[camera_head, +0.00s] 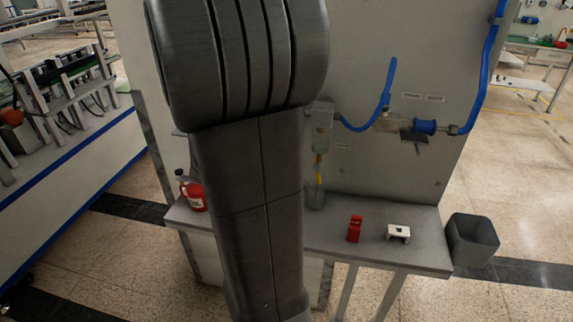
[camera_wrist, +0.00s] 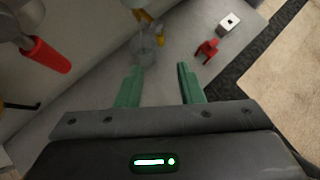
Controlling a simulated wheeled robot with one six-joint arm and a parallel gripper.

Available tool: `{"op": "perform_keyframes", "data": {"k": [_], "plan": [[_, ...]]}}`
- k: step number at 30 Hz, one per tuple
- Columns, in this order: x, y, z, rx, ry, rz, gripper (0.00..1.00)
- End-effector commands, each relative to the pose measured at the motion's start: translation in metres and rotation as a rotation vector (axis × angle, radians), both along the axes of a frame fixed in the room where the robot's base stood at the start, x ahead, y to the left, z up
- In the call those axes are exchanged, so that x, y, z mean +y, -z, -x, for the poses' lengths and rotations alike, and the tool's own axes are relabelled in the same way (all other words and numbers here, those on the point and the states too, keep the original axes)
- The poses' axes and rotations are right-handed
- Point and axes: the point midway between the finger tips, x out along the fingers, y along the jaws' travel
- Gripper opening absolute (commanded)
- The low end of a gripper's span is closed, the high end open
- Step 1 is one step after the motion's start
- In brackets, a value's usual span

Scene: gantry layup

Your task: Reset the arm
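My gripper (camera_wrist: 158,82) shows in the wrist view with its two green fingers spread apart and nothing between them. It hangs over the grey shelf, apart from the things on it. In the head view my own arm fills the middle and hides part of the panel and shelf; the gripper is not visible there.
A grey shelf (camera_head: 325,236) holds a red bottle (camera_head: 196,197), a red part (camera_head: 355,228) and a white block (camera_head: 398,232). A grey bin (camera_head: 472,241) stands right; floor beyond is clear.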

Motion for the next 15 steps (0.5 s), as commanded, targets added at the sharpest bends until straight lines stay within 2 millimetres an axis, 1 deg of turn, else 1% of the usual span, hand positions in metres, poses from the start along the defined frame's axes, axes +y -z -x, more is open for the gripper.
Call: {"op": "perform_keyframes", "data": {"k": [5,8,15], "plan": [[-0.002,0.002,-0.001,0.001,0.001,0.000,0.34],[-0.006,0.007,-0.004,0.001,0.001,0.001,0.34],[-0.029,0.029,-0.016,0.004,0.004,0.003,0.34]]}}
